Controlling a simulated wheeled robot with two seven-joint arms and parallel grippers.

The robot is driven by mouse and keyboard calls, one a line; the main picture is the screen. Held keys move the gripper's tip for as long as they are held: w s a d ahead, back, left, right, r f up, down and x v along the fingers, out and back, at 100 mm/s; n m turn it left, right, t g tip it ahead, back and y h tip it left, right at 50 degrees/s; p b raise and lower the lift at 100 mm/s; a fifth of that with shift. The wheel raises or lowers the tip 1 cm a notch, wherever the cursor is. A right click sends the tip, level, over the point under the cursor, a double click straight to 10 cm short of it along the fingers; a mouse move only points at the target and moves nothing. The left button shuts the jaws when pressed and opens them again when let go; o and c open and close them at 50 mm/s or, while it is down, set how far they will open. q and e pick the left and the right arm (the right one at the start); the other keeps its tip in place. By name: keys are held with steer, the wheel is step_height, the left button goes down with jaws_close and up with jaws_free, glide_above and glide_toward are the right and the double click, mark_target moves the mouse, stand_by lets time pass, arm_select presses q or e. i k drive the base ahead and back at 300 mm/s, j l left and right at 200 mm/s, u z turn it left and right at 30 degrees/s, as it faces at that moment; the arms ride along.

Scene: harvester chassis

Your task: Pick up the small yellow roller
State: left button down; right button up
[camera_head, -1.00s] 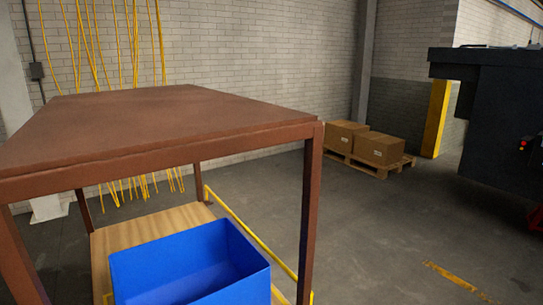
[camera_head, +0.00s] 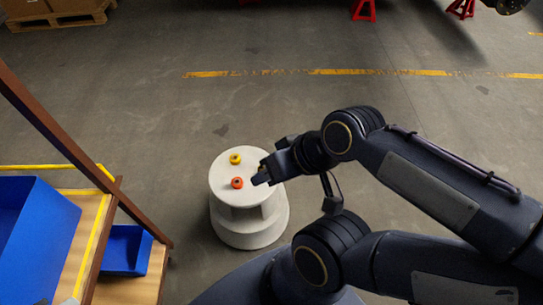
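A small yellow roller (camera_head: 235,158) lies on the round white stool (camera_head: 222,196), toward the back of its top. A small orange-red roller (camera_head: 237,183) lies in front of it on the same top. My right gripper (camera_head: 261,174) is at the right edge of the stool top, to the right of both rollers and apart from the yellow one. It is small and dark here, and I cannot tell its opening.
A brown-framed cart with a large blue bin (camera_head: 35,235) and a smaller blue bin (camera_head: 126,250) stands at the left. Boxes on a pallet (camera_head: 60,20) are at the back left. Red stands (camera_head: 363,10) are at the back. The floor behind the stool is clear.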

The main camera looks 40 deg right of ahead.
mark_target(235, 158)
steer(key=z, duration=0.9)
steer(key=i+l, duration=0.15)
steer(key=l, duration=0.2)
steer(key=i+l, duration=0.2)
steer(key=l, duration=0.15)
steer(key=i+l+u, duration=0.1)
steer(key=u, duration=0.3)
steer(key=l+u, duration=0.3)
steer(key=u, duration=0.15)
steer(key=l+u, duration=0.2)
steer(key=u, duration=1.1)
